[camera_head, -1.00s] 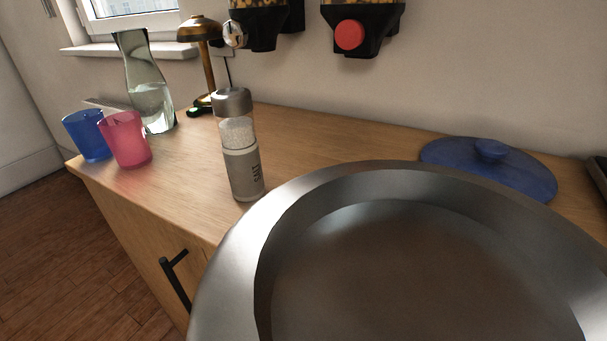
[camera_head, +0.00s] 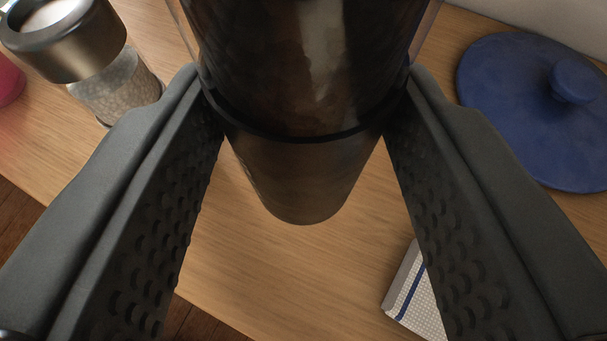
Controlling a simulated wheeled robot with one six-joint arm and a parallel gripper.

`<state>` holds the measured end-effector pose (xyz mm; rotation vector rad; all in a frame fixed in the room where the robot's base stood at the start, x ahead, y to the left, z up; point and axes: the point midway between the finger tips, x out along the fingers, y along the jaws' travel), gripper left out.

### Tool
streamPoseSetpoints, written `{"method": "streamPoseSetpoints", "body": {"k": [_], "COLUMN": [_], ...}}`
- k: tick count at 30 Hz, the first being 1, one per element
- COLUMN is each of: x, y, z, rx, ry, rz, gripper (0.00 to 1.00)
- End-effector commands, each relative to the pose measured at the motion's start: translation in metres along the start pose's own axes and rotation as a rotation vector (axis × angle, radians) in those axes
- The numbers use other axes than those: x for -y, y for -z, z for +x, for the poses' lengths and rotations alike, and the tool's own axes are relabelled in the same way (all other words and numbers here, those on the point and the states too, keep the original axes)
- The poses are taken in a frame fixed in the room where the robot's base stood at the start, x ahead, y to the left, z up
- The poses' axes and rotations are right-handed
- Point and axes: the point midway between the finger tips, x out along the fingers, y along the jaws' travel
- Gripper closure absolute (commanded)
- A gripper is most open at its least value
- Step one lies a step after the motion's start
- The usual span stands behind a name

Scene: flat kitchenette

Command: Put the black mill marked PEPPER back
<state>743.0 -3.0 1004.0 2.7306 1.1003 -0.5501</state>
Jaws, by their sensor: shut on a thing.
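My gripper (camera_head: 304,90) is shut on a dark mill (camera_head: 300,165), one finger on each side. The mill has a clear body with dark contents, a black ring and a dark lower part narrowing away from me. Its top is cut off by the frame's upper edge, and no PEPPER lettering shows. I look down on it over the wooden counter (camera_head: 245,270); I cannot tell whether its foot touches the wood. The salt mill (camera_head: 70,40), with a metal cap and pale grains, stands to the left, partly hidden by the left finger.
A blue round lid (camera_head: 530,110) with a knob lies on the right. A white cloth-like thing with a blue stripe (camera_head: 408,295) lies at lower right, partly behind the finger. A pink cup (camera_head: 8,82) shows at the left edge. Bare counter lies below the mill.

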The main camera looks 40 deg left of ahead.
Motion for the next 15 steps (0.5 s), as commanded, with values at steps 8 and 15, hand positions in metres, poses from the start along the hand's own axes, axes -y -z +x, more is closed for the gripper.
{"method": "streamPoseSetpoints", "body": {"k": [8, 15], "x": [0.0, 0.0], "y": [-0.04, -0.054], "z": [0.017, 0.023], "rx": [0.001, 0.002], "ry": [0.001, 0.001], "rz": [0.002, 0.001], "gripper": [0.98, 0.98]}}
